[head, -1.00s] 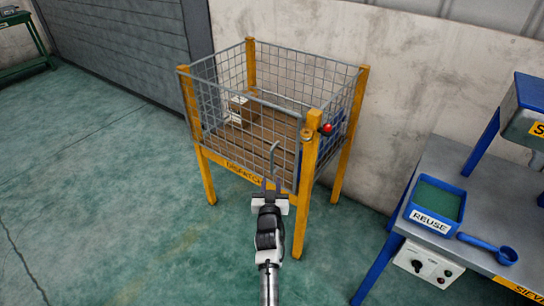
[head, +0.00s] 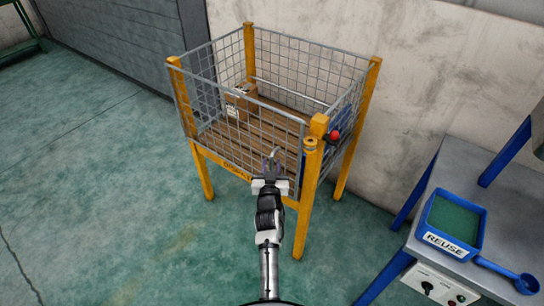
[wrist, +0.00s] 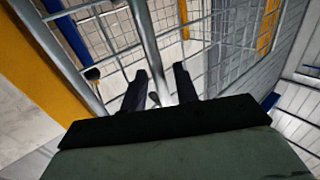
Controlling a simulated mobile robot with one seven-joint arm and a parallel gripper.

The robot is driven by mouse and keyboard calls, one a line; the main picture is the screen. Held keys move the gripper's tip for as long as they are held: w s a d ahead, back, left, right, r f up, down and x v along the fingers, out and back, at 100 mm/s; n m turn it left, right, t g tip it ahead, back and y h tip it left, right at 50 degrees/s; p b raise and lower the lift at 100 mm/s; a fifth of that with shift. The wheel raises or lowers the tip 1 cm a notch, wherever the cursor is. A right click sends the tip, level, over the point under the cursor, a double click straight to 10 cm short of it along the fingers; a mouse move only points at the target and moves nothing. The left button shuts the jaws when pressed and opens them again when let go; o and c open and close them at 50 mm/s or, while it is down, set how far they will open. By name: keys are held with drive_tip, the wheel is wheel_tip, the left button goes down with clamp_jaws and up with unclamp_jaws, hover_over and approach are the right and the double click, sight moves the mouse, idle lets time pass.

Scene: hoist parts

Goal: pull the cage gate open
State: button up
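The cage (head: 240,130) has grey wire-mesh sides on yellow posts and a plank floor. Its gate (head: 215,110) is the mesh panel facing me, with its right edge close to the front right post; I see no clear gap there. A grey hooked handle (head: 276,153) stands out from the gate's front. My gripper (head: 270,165) is at this handle, low on the gate. In the wrist view its two dark fingers (wrist: 162,84) stand a little apart, with a grey bar (wrist: 150,38) running down between them. Whether they press on it is hidden.
A red knob (head: 334,136) sits by the front right post (head: 309,180). A carton (head: 240,101) lies inside the cage. On the right is a grey bench (head: 440,190) with a blue tray (head: 447,246) and a blue scoop (head: 515,279). The green floor (head: 110,190) to the left is clear.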

drive_tip(key=shift+w, duration=0.25)
drive_tip(key=shift+s, duration=0.1)
clamp_jaws()
drive_tip(key=shift+r, duration=0.1)
